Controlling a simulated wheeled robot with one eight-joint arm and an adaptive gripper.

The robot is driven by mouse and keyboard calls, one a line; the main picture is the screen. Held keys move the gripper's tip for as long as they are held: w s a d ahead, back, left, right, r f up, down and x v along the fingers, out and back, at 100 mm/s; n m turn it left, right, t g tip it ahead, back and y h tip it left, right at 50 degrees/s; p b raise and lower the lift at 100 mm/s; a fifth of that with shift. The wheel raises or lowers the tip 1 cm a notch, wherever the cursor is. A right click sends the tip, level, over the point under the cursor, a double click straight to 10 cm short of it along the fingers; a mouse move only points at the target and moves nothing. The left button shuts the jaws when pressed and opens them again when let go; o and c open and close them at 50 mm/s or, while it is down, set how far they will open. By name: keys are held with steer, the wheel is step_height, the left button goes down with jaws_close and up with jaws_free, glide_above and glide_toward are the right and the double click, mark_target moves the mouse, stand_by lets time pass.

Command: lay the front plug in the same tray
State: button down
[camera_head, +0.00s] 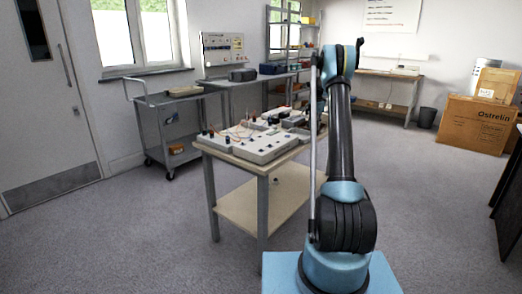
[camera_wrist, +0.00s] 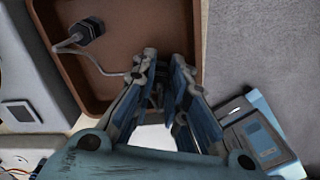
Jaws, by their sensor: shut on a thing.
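In the wrist view a brown tray (camera_wrist: 124,13) lies under my gripper (camera_wrist: 165,72). A dark plug (camera_wrist: 84,31) with a grey cable (camera_wrist: 98,63) lies in the tray at the upper left; the cable runs toward my fingers. My gripper is over the tray's near right part, its fingers close together and shut on the front plug, which is mostly hidden between them. I cannot tell whether the held plug touches the tray floor. In the head view my arm hides the gripper and the tray.
A pale unit (camera_wrist: 18,112) is left of the tray. In the head view the wooden table (camera_head: 247,162) carries grey instrument boxes (camera_head: 262,146) and cables. A trolley (camera_head: 166,125) stands behind it to the left; the floor between is clear.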

steer(key=shift+f, duration=0.3)
steer(key=c, duration=1.5)
jaws_free()
steer(key=shift+r, duration=0.25)
steer(key=shift+r, duration=2.3)
